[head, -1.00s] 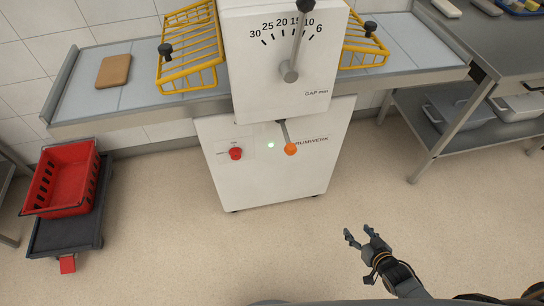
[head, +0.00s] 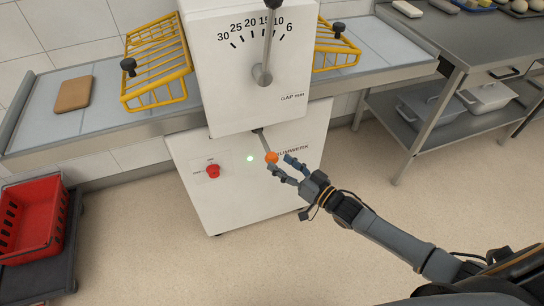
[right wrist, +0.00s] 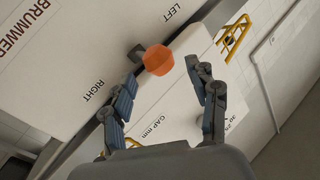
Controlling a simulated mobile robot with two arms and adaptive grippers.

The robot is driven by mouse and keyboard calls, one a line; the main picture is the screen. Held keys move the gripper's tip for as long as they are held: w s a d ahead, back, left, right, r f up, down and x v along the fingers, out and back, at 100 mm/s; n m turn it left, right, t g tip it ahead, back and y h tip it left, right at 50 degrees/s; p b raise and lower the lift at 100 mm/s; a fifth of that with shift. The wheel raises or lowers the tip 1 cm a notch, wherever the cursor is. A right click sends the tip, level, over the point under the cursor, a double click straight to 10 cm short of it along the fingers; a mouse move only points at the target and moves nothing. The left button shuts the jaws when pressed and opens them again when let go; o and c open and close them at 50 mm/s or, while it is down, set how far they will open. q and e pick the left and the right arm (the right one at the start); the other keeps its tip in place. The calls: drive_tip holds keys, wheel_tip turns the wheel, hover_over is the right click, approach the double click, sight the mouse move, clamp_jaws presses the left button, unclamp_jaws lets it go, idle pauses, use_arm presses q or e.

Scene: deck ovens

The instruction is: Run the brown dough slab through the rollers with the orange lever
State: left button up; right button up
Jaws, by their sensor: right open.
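The brown dough slab (head: 73,94) lies flat on the left belt (head: 37,124) of the dough sheeter (head: 252,77). The orange lever knob (head: 271,157) hangs at the front of the machine, below the gap dial. My right gripper (head: 283,164) is open at the knob, its fingers near it in the head view. Labels LEFT and RIGHT show on the machine there. The rollers are hidden inside the housing. My left gripper is out of view.
Yellow wire guards (head: 157,66) stand over both belts. A red crate (head: 32,232) stands on a dark trolley at left. A steel table (head: 437,52) stands at right.

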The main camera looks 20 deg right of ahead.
sight(277, 161)
drive_tip(key=shift+x, duration=2.2)
drive_tip(key=shift+c, duration=0.3)
